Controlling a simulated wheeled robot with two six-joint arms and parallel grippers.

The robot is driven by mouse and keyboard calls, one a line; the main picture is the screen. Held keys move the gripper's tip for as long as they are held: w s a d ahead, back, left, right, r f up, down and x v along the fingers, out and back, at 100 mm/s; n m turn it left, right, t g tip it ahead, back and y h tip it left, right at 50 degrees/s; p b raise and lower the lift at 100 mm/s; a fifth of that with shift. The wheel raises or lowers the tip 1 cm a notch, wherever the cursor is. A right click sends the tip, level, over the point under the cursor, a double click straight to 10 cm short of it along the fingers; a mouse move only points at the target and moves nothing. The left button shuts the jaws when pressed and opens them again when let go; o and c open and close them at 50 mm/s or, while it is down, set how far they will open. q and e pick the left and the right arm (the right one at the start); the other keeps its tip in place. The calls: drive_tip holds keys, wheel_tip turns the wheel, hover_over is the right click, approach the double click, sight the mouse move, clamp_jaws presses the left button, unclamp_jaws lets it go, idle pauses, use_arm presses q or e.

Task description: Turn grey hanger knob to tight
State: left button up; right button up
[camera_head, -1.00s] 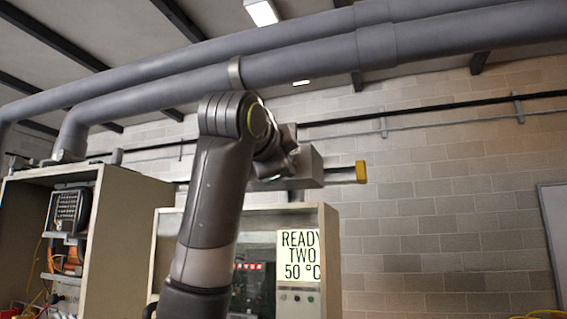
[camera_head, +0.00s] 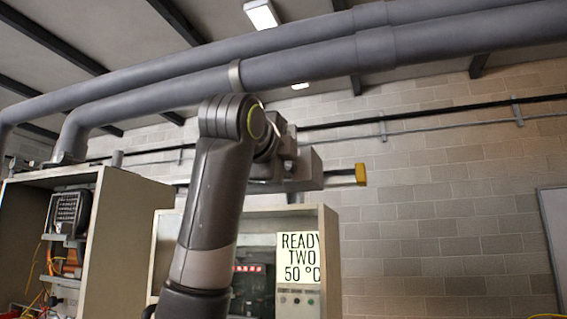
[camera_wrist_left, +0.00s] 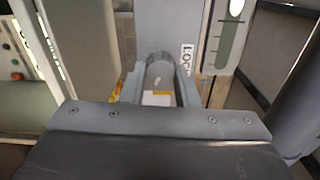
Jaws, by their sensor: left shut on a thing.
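My left gripper (camera_head: 352,175) is raised above the grey cabinet in the head view, with a yellow fingertip at its right end. In the left wrist view its two fingers (camera_wrist_left: 158,88) stand on either side of a grey rounded knob (camera_wrist_left: 160,72) and are shut on it. A grey panel lies behind the knob, with a partly hidden white label (camera_wrist_left: 187,58) beginning "LOO" to its right. The knob does not show in the head view. My right gripper is not in view.
Thick grey pipes (camera_head: 300,62) run across above my arm. An open cabinet with a display sign (camera_head: 300,257) reading "READY TWO 50 °C" stands below the gripper. Another open cabinet (camera_head: 130,235) is at left. The brick wall at right is clear of large obstacles.

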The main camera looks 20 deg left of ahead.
use_arm(q)
drive_tip(key=shift+f, duration=0.1)
drive_tip(key=o, duration=1)
drive_tip(key=shift+c, duration=0.2)
drive_tip(key=shift+s, duration=0.1)
drive_tip(key=shift+s+b, duration=0.3)
drive_tip(key=s+b, duration=0.8)
drive_tip(key=s, duration=0.8)
drive_tip(key=shift+s+a, duration=0.25)
drive_tip(key=shift+s, duration=0.1)
